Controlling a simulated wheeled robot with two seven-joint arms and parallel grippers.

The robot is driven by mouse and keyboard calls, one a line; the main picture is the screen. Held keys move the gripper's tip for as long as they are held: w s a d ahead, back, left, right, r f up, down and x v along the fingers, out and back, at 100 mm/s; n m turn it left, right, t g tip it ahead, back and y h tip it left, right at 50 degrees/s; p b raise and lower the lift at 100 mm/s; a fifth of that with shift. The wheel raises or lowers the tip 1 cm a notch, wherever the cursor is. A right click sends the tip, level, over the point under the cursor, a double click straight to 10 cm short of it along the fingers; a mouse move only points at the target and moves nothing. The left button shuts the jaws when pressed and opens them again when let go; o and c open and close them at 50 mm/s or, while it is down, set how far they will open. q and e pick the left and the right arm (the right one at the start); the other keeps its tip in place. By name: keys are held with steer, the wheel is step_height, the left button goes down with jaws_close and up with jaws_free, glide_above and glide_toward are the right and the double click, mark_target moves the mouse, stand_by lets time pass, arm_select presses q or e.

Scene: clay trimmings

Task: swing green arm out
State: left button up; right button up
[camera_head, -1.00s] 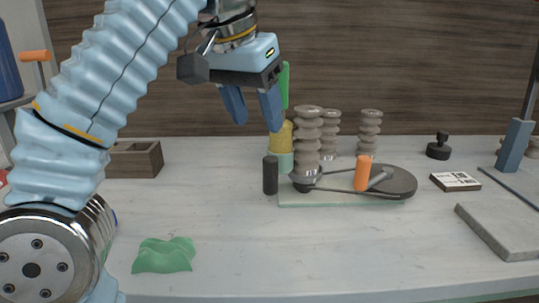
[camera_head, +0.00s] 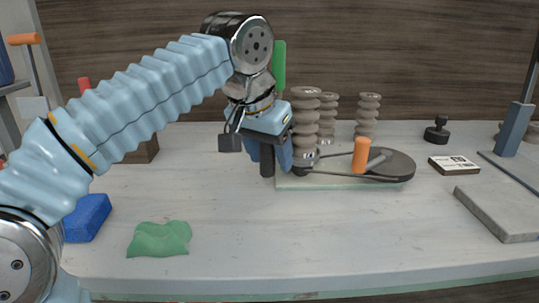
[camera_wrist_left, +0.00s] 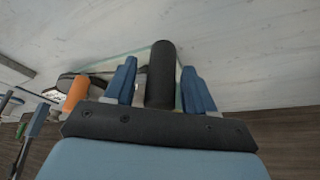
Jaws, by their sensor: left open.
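The upright green piece (camera_head: 279,66) shows behind my left gripper in the head view; its lower part is hidden by the gripper. My left gripper (camera_head: 270,166) is open and points down at a black cylinder (camera_head: 267,164). In the left wrist view, the black cylinder (camera_wrist_left: 160,74) lies between the two blue fingers (camera_wrist_left: 159,90), with a gap on the right; I cannot tell whether the left finger touches it. My right gripper is not in view.
Right of the gripper are grey ribbed posts (camera_head: 305,120), an orange upright handle (camera_head: 361,155) and a dark disc (camera_head: 395,165) on a pale board (camera_head: 340,184). A green cloth-like lump (camera_head: 159,239) and a blue block (camera_head: 88,217) lie front left. The front middle is clear.

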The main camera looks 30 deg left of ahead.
arm_select(q)
steer(key=shift+c, duration=0.3)
jaws_close()
steer(key=shift+a, duration=0.1)
